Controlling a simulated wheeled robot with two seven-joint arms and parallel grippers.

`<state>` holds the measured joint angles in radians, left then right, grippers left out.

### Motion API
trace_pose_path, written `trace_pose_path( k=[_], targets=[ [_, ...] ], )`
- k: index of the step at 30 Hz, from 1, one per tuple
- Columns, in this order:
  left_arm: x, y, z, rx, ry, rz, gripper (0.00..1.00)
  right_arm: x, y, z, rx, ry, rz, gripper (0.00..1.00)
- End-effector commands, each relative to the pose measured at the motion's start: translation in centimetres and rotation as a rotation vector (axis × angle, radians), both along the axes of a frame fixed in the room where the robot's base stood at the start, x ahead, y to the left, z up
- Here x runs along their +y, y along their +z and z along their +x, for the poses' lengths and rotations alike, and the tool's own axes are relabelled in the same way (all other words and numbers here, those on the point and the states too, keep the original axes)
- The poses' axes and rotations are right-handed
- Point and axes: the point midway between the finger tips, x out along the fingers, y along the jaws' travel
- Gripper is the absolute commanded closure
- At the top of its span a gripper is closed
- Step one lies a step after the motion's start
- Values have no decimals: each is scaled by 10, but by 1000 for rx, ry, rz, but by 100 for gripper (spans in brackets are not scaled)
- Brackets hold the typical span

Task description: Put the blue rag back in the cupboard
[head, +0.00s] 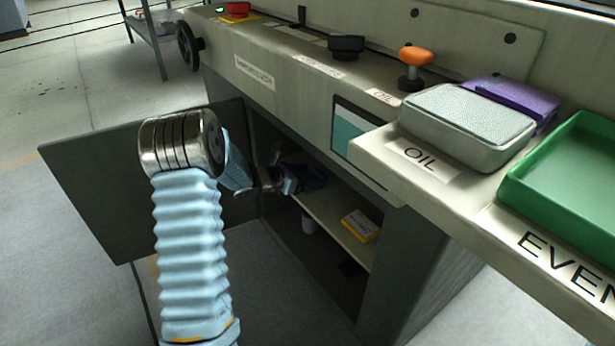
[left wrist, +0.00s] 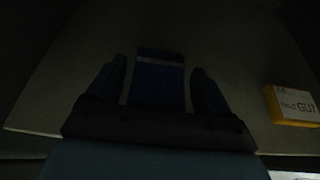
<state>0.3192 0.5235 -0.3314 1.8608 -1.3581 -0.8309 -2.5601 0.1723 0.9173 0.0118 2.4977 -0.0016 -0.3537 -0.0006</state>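The blue rag (left wrist: 159,82) looks like a dark blue folded bundle with a paler band at its far end. It lies on the cupboard shelf (head: 328,212). In the left wrist view it is between the two fingers of my left gripper (left wrist: 160,88), with a narrow gap on each side, so the gripper looks open around it. In the head view my left arm reaches past the open door into the cupboard; the rag (head: 310,176) shows dimly beside the gripper (head: 290,183). The cupboard inside is dark. My right gripper is in neither view.
The open cupboard door (head: 90,185) stands to the left. A yellow and white box (head: 360,226) is on the shelf, right of the rag. Above, the ledge holds a grey tray with a pale pad (head: 465,115), a purple cloth (head: 515,95) and a green tray (head: 515,190).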

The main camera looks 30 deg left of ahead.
Motion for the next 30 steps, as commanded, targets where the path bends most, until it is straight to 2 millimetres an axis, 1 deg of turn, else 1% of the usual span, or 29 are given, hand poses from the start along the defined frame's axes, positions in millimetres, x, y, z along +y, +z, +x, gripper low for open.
trace_pose_path(
  k=[1,2,9,13,17,24,27,30],
  targets=[
    [0,0,0,0,0,0,11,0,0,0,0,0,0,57],
    [0,0,0,0,0,0,7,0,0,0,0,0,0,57],
    [0,1,0,0,0,0,7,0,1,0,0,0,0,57],
    [1,4,-2,0,1,0,7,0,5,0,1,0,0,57],
    [9,14,-21,-1,2,0,7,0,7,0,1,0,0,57],
    [30,35,-70,0,2,1,7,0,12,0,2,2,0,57],
    [36,42,-85,0,3,1,7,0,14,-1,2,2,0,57],
    [40,46,-96,0,0,0,7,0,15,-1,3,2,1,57]
  ],
)
